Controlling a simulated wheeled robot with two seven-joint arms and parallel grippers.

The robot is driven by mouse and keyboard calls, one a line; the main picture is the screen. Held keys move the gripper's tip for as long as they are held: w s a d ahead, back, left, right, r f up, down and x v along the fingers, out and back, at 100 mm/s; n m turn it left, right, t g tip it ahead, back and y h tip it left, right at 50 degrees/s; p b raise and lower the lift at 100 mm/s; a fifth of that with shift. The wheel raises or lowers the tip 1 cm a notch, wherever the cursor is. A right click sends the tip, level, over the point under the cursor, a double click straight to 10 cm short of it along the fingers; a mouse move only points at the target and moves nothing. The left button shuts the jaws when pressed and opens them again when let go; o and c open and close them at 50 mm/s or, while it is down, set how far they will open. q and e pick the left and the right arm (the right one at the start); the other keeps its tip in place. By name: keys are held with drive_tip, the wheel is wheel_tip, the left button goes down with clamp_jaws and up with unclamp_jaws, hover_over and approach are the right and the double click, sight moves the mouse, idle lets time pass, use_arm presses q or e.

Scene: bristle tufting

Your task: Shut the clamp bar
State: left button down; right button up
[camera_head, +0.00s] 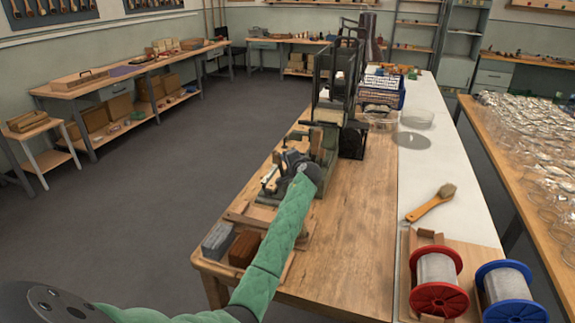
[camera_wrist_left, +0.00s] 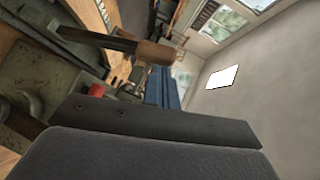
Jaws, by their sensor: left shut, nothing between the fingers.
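My right gripper is not in view.
A tall dark machine (camera_head: 338,75) stands behind the fixture. A grey block (camera_head: 217,241) and a brown block (camera_head: 244,248) lie at the bench's near left corner. A brush (camera_head: 430,204), a red spool (camera_head: 438,283) and a blue spool (camera_head: 508,290) are at right. The bench middle is clear.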

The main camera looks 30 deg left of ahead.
use_arm(q)
drive_tip(key=s+a+f+n+h+p, duration=0.3)
drive_tip(key=a+f+n+h+p, duration=0.3)
drive_tip(key=a+f+h, duration=0.3)
drive_tip(key=a+h, duration=0.1)
drive_tip(key=a, duration=0.2)
drive_tip(key=shift+a+f+p, duration=0.25)
drive_tip(key=shift+a+p, duration=0.05)
drive_tip(key=shift+p, duration=0.1)
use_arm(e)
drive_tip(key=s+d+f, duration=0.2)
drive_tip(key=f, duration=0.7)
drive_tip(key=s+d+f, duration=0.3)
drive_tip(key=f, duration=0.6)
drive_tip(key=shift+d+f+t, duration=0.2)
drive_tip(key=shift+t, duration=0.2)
use_arm(q)
drive_tip(key=shift+f, duration=0.1)
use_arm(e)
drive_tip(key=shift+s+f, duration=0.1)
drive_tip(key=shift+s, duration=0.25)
